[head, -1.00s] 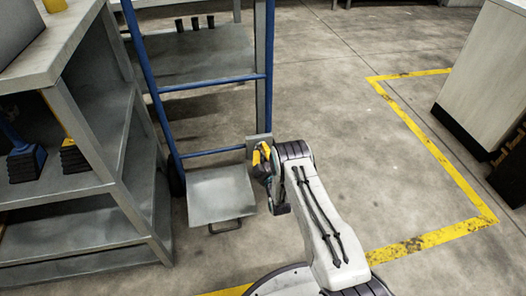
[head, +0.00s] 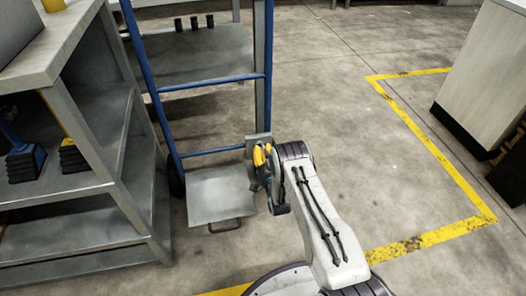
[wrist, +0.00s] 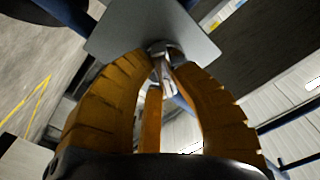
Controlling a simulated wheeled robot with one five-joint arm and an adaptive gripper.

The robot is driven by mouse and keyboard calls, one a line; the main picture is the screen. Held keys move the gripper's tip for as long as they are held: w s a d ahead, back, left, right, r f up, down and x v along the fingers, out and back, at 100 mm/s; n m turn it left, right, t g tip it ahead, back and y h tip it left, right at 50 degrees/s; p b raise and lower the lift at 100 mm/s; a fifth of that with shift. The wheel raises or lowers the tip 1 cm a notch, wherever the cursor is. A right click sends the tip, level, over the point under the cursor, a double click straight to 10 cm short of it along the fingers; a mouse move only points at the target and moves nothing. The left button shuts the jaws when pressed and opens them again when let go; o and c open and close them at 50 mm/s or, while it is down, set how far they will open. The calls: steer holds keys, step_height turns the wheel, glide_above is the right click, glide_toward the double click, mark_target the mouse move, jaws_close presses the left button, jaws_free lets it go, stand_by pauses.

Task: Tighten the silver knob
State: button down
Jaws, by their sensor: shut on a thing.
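The silver knob (wrist: 160,48) shows in the wrist view, in front of a flat grey plate (wrist: 150,28). My gripper (wrist: 160,62) has its ribbed orange fingers closed around the knob, with the fingertips close to the plate. Part of the knob is hidden between the fingers. In the head view my gripper (head: 262,156) is at the grey plate (head: 258,141) on a grey upright post, and the knob itself is hidden there.
A blue hand truck (head: 214,84) with a grey foot plate (head: 222,196) stands just left of my gripper. A grey shelf unit (head: 113,140) is farther left. A pale cabinet (head: 490,75) is at the right. The floor between is clear, with yellow lines (head: 455,170).

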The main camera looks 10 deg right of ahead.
steer(key=m, duration=1.1)
steer(key=shift+a+f, duration=0.25)
steer(key=shift+a, duration=0.1)
steer(key=shift+m, duration=0.3)
steer(key=c, duration=1)
jaws_free()
steer(key=shift+d, duration=0.1)
steer(key=s, duration=1.2)
